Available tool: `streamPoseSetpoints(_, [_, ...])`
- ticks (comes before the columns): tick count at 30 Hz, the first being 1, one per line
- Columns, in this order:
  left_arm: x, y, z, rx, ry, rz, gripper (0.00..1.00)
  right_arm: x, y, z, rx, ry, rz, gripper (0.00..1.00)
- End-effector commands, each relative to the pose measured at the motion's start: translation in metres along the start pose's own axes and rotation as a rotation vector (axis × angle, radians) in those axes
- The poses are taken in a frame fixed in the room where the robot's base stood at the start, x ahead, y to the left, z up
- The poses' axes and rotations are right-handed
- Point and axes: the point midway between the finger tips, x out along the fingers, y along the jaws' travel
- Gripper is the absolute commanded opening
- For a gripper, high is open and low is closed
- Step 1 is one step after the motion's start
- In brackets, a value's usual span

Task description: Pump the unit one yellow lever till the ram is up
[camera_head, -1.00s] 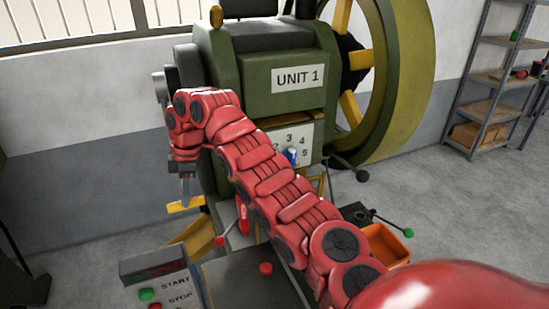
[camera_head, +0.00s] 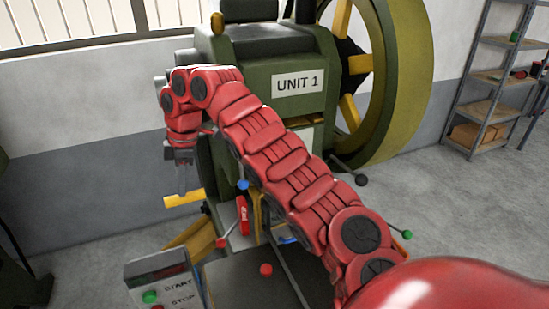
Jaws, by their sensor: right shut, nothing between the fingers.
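The green machine marked UNIT 1 (camera_head: 298,82) stands in the middle. Its yellow lever (camera_head: 185,199) sticks out low on the left side, a short bar lying nearly level. My right gripper (camera_head: 182,190) points down at the lever, with its fingertips at or just above the bar. It is shut and empty; I cannot tell whether it touches the lever. My right red arm crosses in front of the machine and hides much of its front. I cannot make out the ram. My left gripper is not in view.
A control box with START and STOP buttons (camera_head: 150,297) stands at the lower left. A red knob (camera_head: 266,270) and a green knob (camera_head: 407,234) stick up around the machine. A yellow-green flywheel (camera_head: 408,90) is at the right. Shelves (camera_head: 489,110) stand against the back wall.

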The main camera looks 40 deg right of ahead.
Motion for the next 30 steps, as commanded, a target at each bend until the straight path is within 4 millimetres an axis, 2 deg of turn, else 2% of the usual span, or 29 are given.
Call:
streamPoseSetpoints(5, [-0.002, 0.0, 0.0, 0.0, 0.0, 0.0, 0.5, 0.002, 0.0, 0.001, 0.001, -0.001, 0.0, 0.0])
streamPoseSetpoints(11, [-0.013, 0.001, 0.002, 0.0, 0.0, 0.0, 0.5, 0.016, 0.002, 0.006, 0.002, -0.001, -0.001, 0.0])
streamPoseSetpoints(22, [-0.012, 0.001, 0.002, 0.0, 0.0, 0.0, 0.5, 0.017, 0.003, 0.006, 0.002, -0.002, -0.002, 0.0])
streamPoseSetpoints(30, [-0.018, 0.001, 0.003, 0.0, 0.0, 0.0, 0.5, 0.044, 0.012, 0.011, 0.002, -0.003, -0.007, 0.0])
